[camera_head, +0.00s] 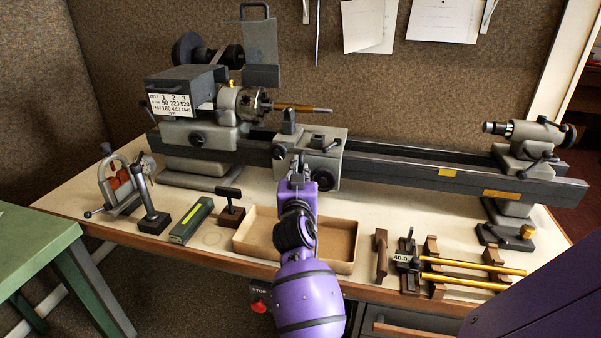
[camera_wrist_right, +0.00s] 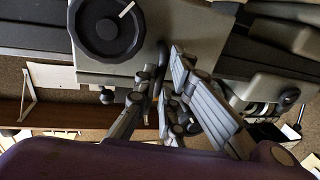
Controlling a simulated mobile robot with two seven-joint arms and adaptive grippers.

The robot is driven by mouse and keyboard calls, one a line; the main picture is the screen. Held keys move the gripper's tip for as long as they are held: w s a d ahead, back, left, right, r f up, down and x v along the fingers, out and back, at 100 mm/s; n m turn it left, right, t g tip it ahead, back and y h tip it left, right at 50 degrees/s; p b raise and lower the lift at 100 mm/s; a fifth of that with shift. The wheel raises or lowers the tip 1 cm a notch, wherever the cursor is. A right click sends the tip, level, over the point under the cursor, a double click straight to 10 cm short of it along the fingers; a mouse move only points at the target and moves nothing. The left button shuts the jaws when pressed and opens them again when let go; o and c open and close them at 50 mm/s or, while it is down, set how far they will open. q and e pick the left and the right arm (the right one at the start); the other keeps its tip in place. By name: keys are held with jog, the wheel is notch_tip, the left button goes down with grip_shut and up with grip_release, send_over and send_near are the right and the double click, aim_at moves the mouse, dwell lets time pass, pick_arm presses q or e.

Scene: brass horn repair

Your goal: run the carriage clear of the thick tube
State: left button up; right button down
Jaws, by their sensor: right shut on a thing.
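The grey carriage (camera_head: 328,158) sits on the lathe bed close to the chuck (camera_head: 243,103). A brass-coloured tube (camera_head: 302,108) sticks out of the chuck to the right, and the carriage's tool post (camera_head: 289,122) stands just in front of and below it. I cannot tell whether they touch. My right gripper (camera_head: 298,172) is at the carriage's front. In the wrist view the right gripper (camera_wrist_right: 163,100) is shut on a dark handle (camera_wrist_right: 160,72) below the carriage body, beside a black handwheel (camera_wrist_right: 107,27) with a white mark. Its fingers partly hide the handle. My left gripper is out of view.
The bed (camera_head: 420,170) is clear from the carriage to the tailstock (camera_head: 528,142) at right. A shallow cardboard tray (camera_head: 340,240) lies below my right arm. Brass tubes (camera_head: 470,265) rest on wooden blocks at front right. A green box (camera_head: 192,221) and small tools stand at left.

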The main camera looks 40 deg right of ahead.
jog(key=p, duration=0.4)
send_near(336, 164)
jog(key=x, duration=0.4)
jog(key=shift+w+d+f, duration=0.1)
jog(key=shift+w+d, duration=0.05)
jog(key=shift+w, duration=0.2)
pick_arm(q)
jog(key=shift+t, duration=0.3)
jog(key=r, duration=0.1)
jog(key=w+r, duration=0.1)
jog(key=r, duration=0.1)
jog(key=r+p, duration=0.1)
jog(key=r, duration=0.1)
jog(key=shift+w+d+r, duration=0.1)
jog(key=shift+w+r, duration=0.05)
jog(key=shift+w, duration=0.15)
pick_arm(e)
jog(key=s+d, duration=0.3)
jog(key=s, duration=0.1)
jog(key=shift+d+f, duration=0.1)
jog(key=shift+f, duration=0.25)
jog(key=c, duration=1.9)
grip_release()
jog(key=shift+w, duration=0.1)
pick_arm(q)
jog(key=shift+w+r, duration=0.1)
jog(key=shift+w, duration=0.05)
pick_arm(e)
jog(key=shift+o, duration=0.3)
